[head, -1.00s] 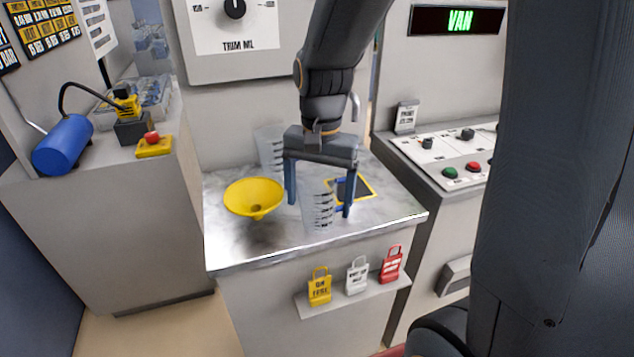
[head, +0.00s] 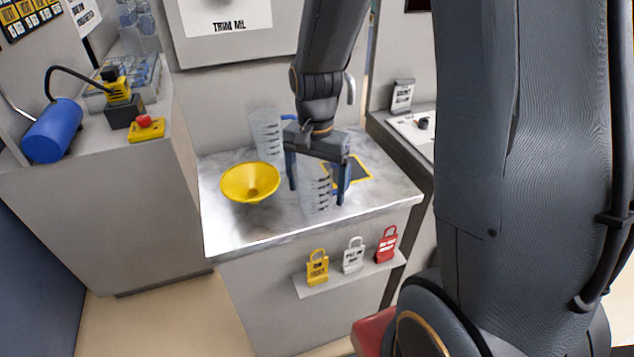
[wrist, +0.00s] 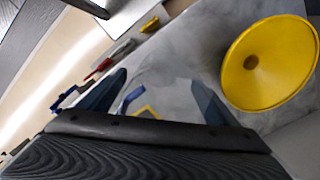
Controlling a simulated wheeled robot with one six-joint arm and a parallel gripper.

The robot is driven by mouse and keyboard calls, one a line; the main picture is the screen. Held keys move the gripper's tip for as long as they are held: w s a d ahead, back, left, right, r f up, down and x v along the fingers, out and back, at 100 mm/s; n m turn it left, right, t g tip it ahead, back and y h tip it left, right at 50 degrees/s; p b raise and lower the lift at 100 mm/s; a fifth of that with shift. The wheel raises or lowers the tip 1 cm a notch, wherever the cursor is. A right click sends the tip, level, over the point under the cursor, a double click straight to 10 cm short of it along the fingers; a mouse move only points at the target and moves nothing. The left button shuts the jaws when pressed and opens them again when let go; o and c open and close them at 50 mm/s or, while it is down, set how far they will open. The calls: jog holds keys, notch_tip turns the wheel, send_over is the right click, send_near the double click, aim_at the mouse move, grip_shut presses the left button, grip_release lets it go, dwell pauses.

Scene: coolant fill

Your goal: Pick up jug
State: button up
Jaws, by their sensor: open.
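A clear jug (head: 315,192) with dark level marks stands upright on the metal worktop (head: 235,235), near its front right. My gripper (head: 317,194) points down over this jug, its blue fingers apart on either side of it; I cannot tell whether they touch it. In the wrist view my gripper (wrist: 160,80) is open, with a blue handle piece (wrist: 132,98) between the fingers; the clear jug wall is hard to make out. A second clear jug (head: 264,130) with a blue handle stands farther back on the worktop.
A yellow funnel (head: 235,184) sits left of the near jug; it also shows in the wrist view (wrist: 285,65). A yellow-edged dark square (head: 358,170) lies on the right. Yellow (head: 317,269), white (head: 353,256) and red (head: 387,245) padlock tags stand on a shelf below the front edge.

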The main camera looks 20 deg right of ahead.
jog(key=shift+f, duration=1.2)
jog(key=c, duration=1.2)
